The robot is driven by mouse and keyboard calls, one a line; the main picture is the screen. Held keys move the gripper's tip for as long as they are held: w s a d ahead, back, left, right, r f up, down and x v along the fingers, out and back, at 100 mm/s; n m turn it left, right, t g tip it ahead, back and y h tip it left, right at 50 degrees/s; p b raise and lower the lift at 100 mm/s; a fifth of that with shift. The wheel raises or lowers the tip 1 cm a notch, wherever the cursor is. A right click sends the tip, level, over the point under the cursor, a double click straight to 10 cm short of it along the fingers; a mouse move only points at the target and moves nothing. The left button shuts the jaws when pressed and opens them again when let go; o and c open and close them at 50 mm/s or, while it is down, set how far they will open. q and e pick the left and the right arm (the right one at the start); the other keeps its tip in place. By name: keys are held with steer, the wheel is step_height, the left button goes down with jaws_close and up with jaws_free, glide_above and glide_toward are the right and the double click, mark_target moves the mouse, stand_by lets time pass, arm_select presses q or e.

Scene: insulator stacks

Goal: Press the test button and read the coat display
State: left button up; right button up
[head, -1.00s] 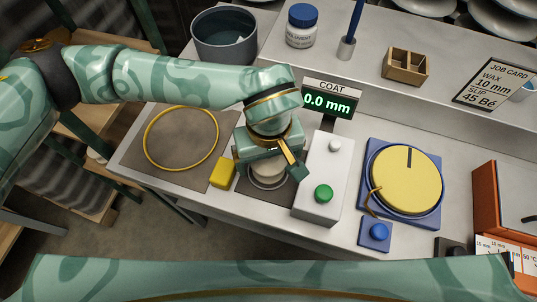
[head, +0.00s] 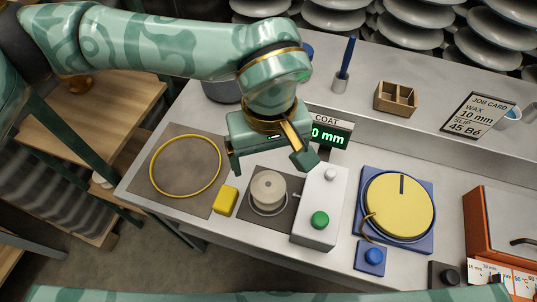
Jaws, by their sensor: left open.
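A white box (head: 313,238) stands on the bench with a green button (head: 320,219) on its near end and a small white knob (head: 331,174) toward the back. The coat display (head: 330,135) stands behind it; "0 mm" shows in green, and its left part is hidden by my left gripper. A pale round piece (head: 268,187) sits upright in a dish beside the box. My left gripper (head: 268,163) is open and empty, raised above and behind the piece, apart from it and from the button. My right gripper is out of view.
A yellow block (head: 225,201) and yellow ring (head: 218,163) lie left. A yellow disc (head: 399,205) on a blue base and a blue button (head: 374,256) stand right. A job card (head: 477,115) reads wax 10 mm, slip 45 Bé. An orange case (head: 508,225) is far right.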

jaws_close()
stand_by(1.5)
